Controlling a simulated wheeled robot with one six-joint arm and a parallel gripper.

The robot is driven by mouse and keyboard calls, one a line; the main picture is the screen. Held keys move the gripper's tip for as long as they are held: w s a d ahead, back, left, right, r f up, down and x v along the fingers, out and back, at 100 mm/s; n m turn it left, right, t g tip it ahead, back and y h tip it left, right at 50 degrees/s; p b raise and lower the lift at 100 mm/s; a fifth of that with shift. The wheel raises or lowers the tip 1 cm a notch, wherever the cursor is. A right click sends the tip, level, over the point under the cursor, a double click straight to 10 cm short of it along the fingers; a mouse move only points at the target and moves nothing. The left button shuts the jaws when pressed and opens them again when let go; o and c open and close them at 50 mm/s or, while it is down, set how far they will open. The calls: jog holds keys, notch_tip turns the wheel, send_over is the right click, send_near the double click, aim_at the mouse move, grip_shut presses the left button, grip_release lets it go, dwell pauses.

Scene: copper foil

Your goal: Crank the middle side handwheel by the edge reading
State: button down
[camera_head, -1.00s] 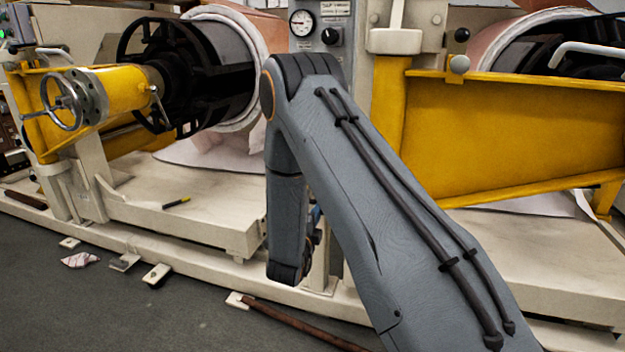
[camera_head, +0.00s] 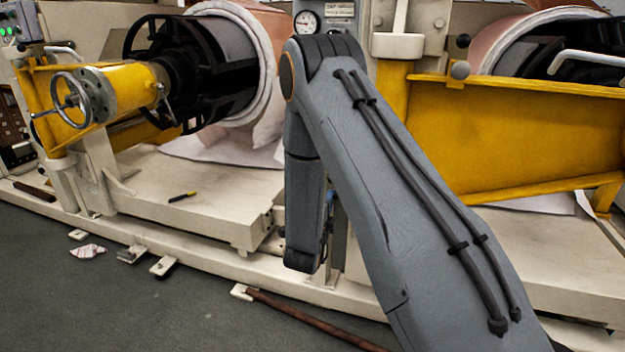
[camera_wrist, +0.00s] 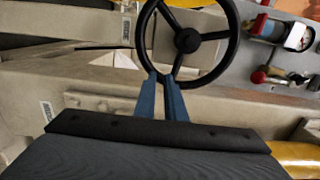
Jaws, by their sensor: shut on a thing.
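A black spoked handwheel (camera_wrist: 188,40) fills the top middle of the wrist view. My gripper's blue fingers (camera_wrist: 161,78) meet at the lower left of its rim and are shut on it. The exact contact is small and partly hidden by the fingers. In the head view my arm hides the gripper and this wheel. A metal handwheel (camera_head: 70,100) shows apart from my arm, on the yellow shaft housing at the left.
A round gauge (camera_head: 306,21) sits on the grey panel above my arm. A yellow beam (camera_head: 510,135) lies to the right. A brown bar (camera_head: 310,320) and small floor brackets (camera_head: 162,266) lie along the machine base. The grey floor at front left is mostly clear.

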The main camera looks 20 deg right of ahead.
jog(key=p+v, duration=0.2)
jog(key=v, duration=0.7)
jog(key=shift+s+d+g+p, duration=0.25)
jog(key=shift+d+g+p, duration=0.05)
jog(key=shift+d, duration=0.05)
